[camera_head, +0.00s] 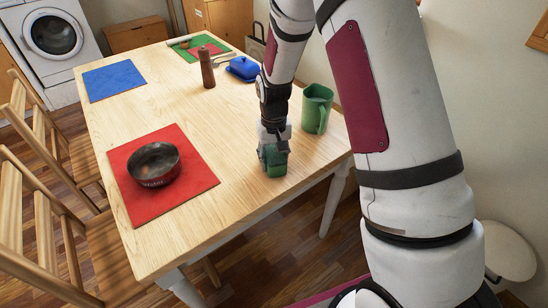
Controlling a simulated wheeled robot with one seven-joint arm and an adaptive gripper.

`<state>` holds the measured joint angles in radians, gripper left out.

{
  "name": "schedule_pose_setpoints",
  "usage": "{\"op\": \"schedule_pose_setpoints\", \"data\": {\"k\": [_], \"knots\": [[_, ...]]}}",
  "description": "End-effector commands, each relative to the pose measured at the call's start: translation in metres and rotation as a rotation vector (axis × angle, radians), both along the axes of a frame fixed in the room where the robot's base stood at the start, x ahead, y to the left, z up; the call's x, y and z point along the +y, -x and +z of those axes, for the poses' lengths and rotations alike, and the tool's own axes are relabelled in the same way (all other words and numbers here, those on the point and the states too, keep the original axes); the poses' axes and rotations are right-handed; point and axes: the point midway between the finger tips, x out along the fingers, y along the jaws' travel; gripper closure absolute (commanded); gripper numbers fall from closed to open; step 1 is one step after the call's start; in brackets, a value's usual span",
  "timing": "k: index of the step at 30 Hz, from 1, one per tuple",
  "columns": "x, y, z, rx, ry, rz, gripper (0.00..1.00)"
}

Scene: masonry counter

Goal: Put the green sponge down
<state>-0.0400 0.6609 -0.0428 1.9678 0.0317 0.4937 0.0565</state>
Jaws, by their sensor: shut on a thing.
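The green sponge (275,163) is in my gripper (273,148), near the right front edge of the wooden table (240,190). My gripper points down and is shut on the sponge. The sponge is at or just above the tabletop; I cannot tell whether it touches the wood. Its upper part is partly hidden by the fingers.
A green mug (317,108) stands close to the right of my gripper. A dark bowl (154,164) sits on a red mat (192,183) at left. A pepper mill (207,68) and a blue butter dish (242,69) stand farther back. Bare wood lies left of the sponge.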

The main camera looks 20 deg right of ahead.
Motion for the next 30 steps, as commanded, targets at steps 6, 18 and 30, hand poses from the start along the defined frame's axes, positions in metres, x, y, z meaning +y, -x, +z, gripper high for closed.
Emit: {"op": "schedule_pose_setpoints", "data": {"k": [6,18,30], "knots": [[0.000,0.000,0.000,-0.001,0.000,0.000,0.86],[0.000,0.000,-0.002,-0.001,0.000,-0.001,0.35],[0.000,0.000,0.035,-0.006,-0.001,-0.001,0.35]]}}
